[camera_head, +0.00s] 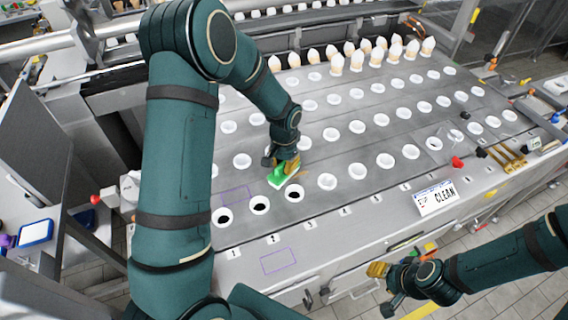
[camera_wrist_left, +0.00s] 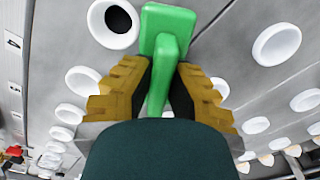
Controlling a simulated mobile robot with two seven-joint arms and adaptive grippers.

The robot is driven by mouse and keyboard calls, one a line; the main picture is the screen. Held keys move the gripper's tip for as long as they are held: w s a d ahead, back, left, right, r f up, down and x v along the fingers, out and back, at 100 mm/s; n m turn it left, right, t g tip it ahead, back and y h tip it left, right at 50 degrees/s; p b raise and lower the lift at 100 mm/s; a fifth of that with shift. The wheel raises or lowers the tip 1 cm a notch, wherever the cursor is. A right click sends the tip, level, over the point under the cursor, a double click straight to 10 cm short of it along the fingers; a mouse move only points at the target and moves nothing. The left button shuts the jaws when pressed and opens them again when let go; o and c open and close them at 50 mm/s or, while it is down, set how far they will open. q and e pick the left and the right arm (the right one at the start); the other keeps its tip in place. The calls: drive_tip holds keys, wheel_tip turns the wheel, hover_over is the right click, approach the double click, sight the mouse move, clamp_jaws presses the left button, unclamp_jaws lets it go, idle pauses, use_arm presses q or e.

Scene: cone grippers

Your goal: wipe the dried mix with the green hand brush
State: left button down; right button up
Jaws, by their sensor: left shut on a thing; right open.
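The green hand brush (camera_head: 279,178) is over the grey perforated plate (camera_head: 335,215), just behind the front row of holes. My left gripper (camera_head: 286,166) is shut on its handle from above. In the left wrist view, the brush (camera_wrist_left: 167,24) has its block at the top and its handle between the yellow fingers of my left gripper (camera_wrist_left: 163,88). I cannot tell whether the bristles touch the plate. No dried mix can be made out; the brush and gripper may hide it. My right gripper (camera_head: 382,272) is open and empty, in front of the machine's front edge.
White-rimmed holes cover the plate; three in the front row look dark inside. Several filled cones (camera_head: 337,64) stand at the back. A "CLEAN" sign (camera_head: 436,198) and a red knob (camera_head: 457,162) are at the front right. A purple outline (camera_head: 236,194) marks the plate's left.

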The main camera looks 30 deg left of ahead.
use_arm(q)
drive_tip(key=shift+f+b, duration=0.85)
drive_tip(key=shift+f, duration=0.15)
idle(0.5)
drive_tip(key=shift+w+d+r+b, duration=0.15)
drive_tip(key=shift+w+d+b, duration=0.2)
drive_tip(key=shift+w+d, duration=2.45)
drive_tip(key=shift+w+a, duration=0.1)
drive_tip(key=shift+w, duration=0.1)
